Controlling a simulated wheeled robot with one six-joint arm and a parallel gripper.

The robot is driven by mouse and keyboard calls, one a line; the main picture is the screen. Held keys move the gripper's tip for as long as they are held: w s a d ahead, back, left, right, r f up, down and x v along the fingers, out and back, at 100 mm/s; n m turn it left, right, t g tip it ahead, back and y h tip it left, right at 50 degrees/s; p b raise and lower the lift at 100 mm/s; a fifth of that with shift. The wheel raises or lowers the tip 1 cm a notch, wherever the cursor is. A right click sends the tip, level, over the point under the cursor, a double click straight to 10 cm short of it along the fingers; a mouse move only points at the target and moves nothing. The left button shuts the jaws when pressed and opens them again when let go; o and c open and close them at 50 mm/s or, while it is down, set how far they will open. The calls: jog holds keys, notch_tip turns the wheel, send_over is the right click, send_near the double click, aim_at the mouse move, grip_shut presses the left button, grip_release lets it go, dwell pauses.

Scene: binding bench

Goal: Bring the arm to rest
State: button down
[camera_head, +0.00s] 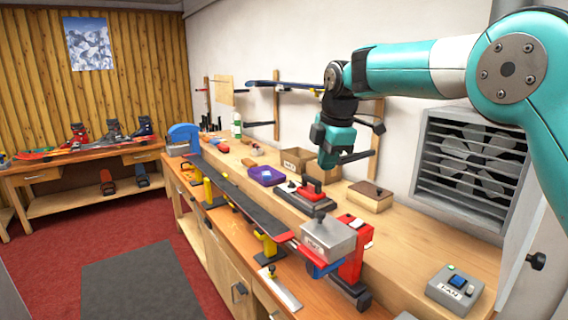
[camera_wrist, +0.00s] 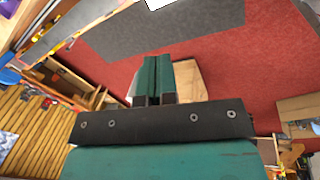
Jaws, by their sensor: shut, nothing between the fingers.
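My arm reaches in from the right in the camera_head view and bends down at the wrist. My gripper (camera_head: 362,155) hangs above the back of the workbench (camera_head: 420,240), clear of everything on it. In the camera_wrist view my gripper (camera_wrist: 157,62) shows two dark green fingers side by side, shut with nothing between them. Below it in the camera_head view are an open cardboard box (camera_head: 325,174) and a wooden box with a lid (camera_head: 370,198).
A ski (camera_head: 240,200) lies along the bench in yellow and red vises, with a grey metal box (camera_head: 328,238) near its end. A fan (camera_head: 470,160) is set in the wall at right. A FAN switch box (camera_head: 455,289) sits at front right. Red floor (camera_head: 60,240) is open at left.

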jog(key=s+d+f+m+y+b, duration=0.1)
jog(key=s+f+m, duration=0.2)
jog(key=s, duration=0.9)
jog(key=s+d+f+m+g+y+b, duration=0.1)
jog(key=s+f+m, duration=0.2)
jog(key=s, duration=1)
jog(key=s+d+f+m+g+y+b, duration=0.1)
jog(key=s+f+m, duration=0.2)
jog(key=s+m, duration=0.5)
jog(key=s, duration=0.5)
jog(key=shift+d, duration=0.1)
